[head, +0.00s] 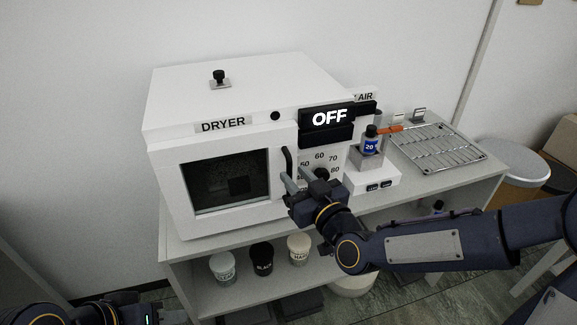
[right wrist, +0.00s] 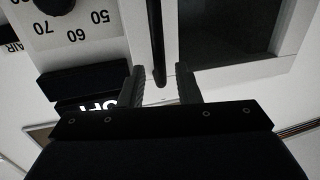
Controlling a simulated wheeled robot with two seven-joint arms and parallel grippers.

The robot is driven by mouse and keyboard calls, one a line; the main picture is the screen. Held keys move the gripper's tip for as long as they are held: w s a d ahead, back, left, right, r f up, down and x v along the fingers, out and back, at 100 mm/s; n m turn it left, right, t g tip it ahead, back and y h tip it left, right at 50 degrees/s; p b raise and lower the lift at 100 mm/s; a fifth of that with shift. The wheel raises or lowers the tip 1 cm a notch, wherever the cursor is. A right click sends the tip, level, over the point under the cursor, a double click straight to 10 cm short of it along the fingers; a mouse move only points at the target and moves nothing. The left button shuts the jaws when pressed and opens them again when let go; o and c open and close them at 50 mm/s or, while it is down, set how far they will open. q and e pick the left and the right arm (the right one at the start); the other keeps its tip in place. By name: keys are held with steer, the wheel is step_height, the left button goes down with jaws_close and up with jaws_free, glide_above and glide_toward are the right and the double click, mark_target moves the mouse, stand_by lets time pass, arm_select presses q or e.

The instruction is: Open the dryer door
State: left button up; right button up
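The white dryer (head: 215,90) stands on a shelf bench. Its door (head: 168,175), with a dark window, looks closed. A black vertical handle (head: 287,160) is on the door's right side. My right gripper (head: 296,180) is at the lower part of this handle. In the right wrist view my two fingers (right wrist: 160,88) are spread, and the handle (right wrist: 157,40) lies between them in the picture, with gaps on both sides. My left gripper (head: 165,316) is at the bottom left edge, mostly cut off, so its opening cannot be judged.
The dial and a lit OFF display (head: 329,118) sit right of the handle, close to my right gripper. A small stand holds a blue bottle (head: 370,142), with a wire rack (head: 435,145) further right. Several jars (head: 262,256) stand on the lower shelf.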

mark_target(291, 171)
steer(key=shift+p+x, duration=0.35)
steer(key=shift+x, duration=1.55)
jaws_close()
